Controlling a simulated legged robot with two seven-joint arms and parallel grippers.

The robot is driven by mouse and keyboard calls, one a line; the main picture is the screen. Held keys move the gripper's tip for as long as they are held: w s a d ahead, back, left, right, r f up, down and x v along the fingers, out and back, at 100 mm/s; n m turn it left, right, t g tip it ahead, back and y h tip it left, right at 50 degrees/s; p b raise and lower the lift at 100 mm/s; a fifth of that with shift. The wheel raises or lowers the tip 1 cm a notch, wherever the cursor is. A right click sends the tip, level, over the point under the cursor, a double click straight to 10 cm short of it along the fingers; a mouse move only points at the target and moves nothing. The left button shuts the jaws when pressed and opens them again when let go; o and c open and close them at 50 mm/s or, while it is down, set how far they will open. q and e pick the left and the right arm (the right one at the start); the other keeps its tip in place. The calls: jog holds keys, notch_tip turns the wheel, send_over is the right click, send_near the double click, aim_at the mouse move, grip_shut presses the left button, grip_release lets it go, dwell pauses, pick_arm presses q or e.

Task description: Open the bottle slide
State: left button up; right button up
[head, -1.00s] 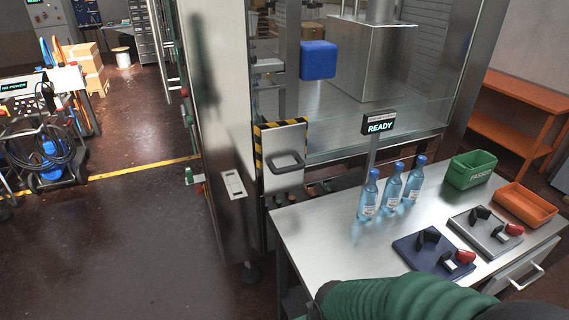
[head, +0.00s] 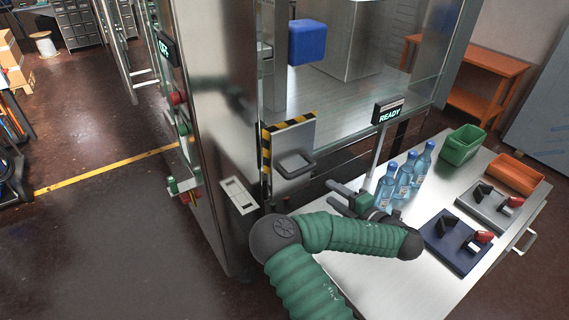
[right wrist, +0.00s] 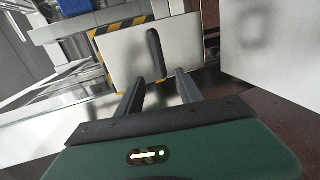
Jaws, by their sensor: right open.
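The bottle slide looks to be the steel panel (head: 290,145) with yellow-black striped edges and a dark bar handle (head: 295,164) on the machine's front. In the right wrist view the panel (right wrist: 190,50) faces me and its handle (right wrist: 156,52) stands beyond the fingertips. My right gripper (head: 332,190) reaches over the table toward the panel, below and right of the handle. Its two fingers (right wrist: 160,85) are apart and empty, with a gap to the handle. My left gripper is not in view.
Several blue bottles (head: 404,180) stand on the steel table (head: 440,280) close behind my right gripper. A READY sign (head: 389,113), green bin (head: 461,145), orange tray (head: 515,174) and two clamp fixtures (head: 458,242) are on the table. A blue block (head: 307,42) is behind glass.

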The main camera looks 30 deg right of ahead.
send_near(303, 173)
jog(key=x, duration=0.5)
jog(key=p+x, duration=0.1)
jog(key=x, duration=0.4)
jog(key=shift+a, duration=0.25)
jog(key=shift+w+d, duration=0.15)
jog(key=shift+w, duration=0.2)
jog(key=shift+w+d+f, duration=0.15)
jog(key=shift+d, duration=0.15)
jog(key=shift+w+d+f, duration=0.1)
jog(key=shift+d+f, duration=0.1)
jog(key=shift+d, duration=0.25)
jog(key=shift+c, duration=0.2)
jog(key=shift+a+r, duration=0.15)
jog(key=shift+a, duration=0.4)
jog(key=c, duration=0.7)
grip_shut()
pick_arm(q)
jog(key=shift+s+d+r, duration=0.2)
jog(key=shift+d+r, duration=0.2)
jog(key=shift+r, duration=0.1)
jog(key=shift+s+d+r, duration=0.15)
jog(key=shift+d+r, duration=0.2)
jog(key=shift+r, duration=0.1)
pick_arm(e)
jog(key=shift+d, duration=0.1)
